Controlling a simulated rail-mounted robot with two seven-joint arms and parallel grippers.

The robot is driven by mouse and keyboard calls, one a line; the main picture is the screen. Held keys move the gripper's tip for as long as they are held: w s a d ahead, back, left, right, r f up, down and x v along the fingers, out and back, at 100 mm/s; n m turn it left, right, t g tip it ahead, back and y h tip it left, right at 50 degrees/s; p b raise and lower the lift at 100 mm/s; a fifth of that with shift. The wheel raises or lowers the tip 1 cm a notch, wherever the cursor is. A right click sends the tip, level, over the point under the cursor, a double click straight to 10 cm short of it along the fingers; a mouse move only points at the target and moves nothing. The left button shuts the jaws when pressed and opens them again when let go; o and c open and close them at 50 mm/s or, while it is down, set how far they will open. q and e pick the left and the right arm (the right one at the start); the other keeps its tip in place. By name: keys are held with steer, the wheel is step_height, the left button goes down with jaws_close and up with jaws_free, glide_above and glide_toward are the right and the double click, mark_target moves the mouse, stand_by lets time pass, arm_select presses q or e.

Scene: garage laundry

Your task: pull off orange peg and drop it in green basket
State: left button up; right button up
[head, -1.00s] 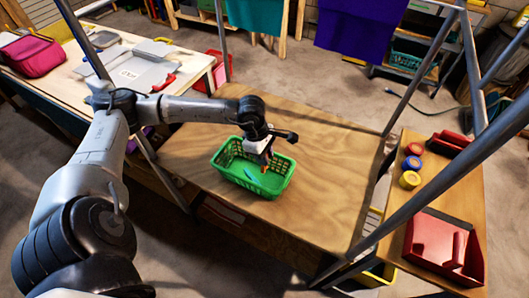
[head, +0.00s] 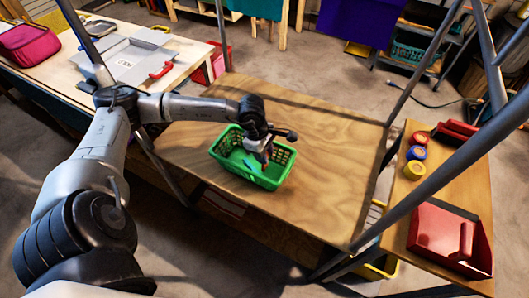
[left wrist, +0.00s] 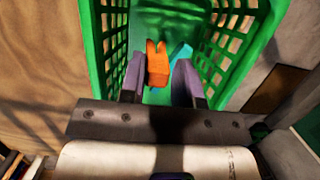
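The green basket (head: 222,160) stands on the wooden table; its slotted walls also show in the left wrist view (left wrist: 97,60). My left gripper (head: 262,156) reaches down into it. In the left wrist view its two fingers (left wrist: 159,82) are apart. The orange peg (left wrist: 157,63) is between and just beyond the fingertips, with a narrow gap visible on each side. It is over or on the basket floor; I cannot tell which. A blue peg (left wrist: 181,53) lies in the basket beside it. My right gripper is not in view.
The wooden table (head: 320,175) is bare around the basket. A slanting metal frame (head: 400,205) crosses the right side. A red bin (head: 440,240) and several round tins (head: 414,168) stand on the right-hand bench. Purple cloth (head: 358,20) hangs at the back.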

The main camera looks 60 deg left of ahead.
arm_select(q)
steer(key=o, duration=0.4)
steer(key=p+v, duration=0.7)
steer(key=v, duration=0.6)
steer(key=shift+a+r+p, duration=0.15)
steer(key=shift+r+p, duration=0.25)
